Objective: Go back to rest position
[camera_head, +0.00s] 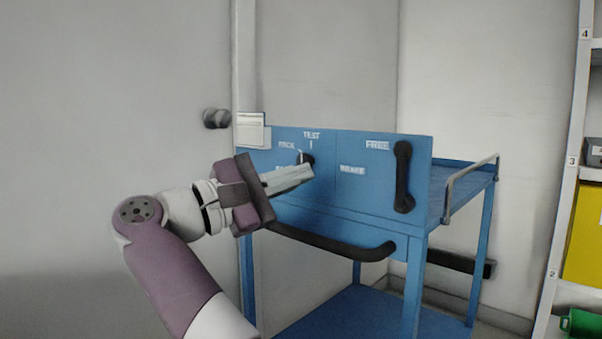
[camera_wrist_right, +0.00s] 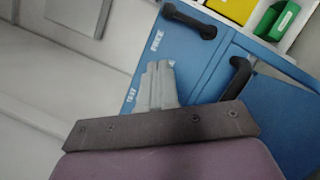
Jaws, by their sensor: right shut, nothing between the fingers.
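My right gripper (camera_head: 308,172) is shut and empty in front of the blue panel (camera_head: 348,200) of the cart. In the right wrist view its closed fingers (camera_wrist_right: 158,68) point toward the same panel (camera_wrist_right: 205,75). A small dark knob with a thin light pointer (camera_head: 306,159) sits on the panel just behind the fingertips and is partly hidden; I cannot tell whether they touch. Labels "TEST" and "FREE" can be read on the panel. A black upright handle (camera_head: 403,177) is at the panel's right side. My left gripper is not in view.
A curved black push bar (camera_head: 335,245) runs below the panel, under my gripper. A grey rail (camera_head: 447,205) edges the cart's right side. Shelving with a yellow bin (camera_head: 585,235) and a green bin (camera_head: 580,323) stands at far right. The space by the left wall looks clear.

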